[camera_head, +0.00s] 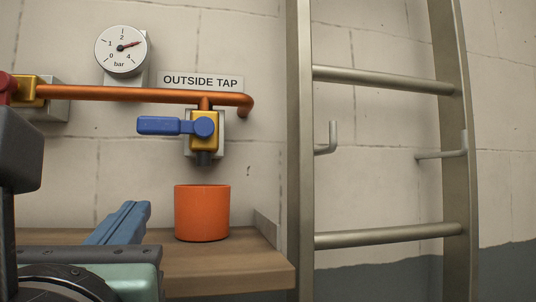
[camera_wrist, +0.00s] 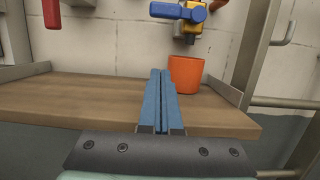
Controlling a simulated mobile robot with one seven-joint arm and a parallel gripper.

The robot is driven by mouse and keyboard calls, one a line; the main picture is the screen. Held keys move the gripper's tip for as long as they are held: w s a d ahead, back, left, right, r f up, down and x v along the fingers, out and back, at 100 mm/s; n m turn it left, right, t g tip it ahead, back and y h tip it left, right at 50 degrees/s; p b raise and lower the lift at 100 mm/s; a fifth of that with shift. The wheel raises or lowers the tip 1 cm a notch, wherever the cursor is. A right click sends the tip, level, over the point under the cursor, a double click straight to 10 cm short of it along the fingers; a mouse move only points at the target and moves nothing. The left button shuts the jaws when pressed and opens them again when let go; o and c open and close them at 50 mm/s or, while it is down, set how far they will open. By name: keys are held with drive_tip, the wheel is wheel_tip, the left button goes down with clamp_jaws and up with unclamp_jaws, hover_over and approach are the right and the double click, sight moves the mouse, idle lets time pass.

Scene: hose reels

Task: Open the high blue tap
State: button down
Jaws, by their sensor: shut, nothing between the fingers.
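The blue tap handle (camera_head: 168,126) is a lever on a brass valve (camera_head: 204,142) under the copper pipe, below a sign reading "OUTSIDE TAP" (camera_head: 202,82). The lever lies level, pointing left from its round hub. In the wrist view the blue lever (camera_wrist: 178,12) shows at the top edge, its valve partly cut off. My gripper (camera_head: 142,208) has blue fingers, shut and empty, below and left of the lever in the head view. In the wrist view my gripper (camera_wrist: 160,74) points forward over the shelf. It is apart from the tap.
An orange cup (camera_head: 202,214) stands on the wooden shelf (camera_head: 225,268) under the spout, right of my fingers. A red handle (camera_wrist: 51,12) is at the left. A pressure gauge (camera_head: 122,49) is above the pipe. A metal ladder (camera_head: 300,150) stands at the right.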

sight(177, 126)
drive_tip(key=p+x, duration=0.1)
drive_tip(key=x, duration=0.4)
drive_tip(key=r+p+x, duration=0.1)
drive_tip(key=x, duration=0.2)
drive_tip(key=shift+d+p, duration=0.2)
drive_tip(key=shift+p, duration=0.15)
drive_tip(key=shift+w+a+r+p, duration=0.25)
drive_tip(key=shift+w+r+p, duration=0.35)
drive_tip(key=shift+r+p, duration=0.35)
drive_tip(key=shift+s+d+r+p, duration=0.1)
drive_tip(key=shift+s+r+p, duration=0.1)
drive_tip(key=shift+r+p, duration=0.7)
drive_tip(key=shift+w, duration=0.1)
drive_tip(key=shift+r, duration=0.1)
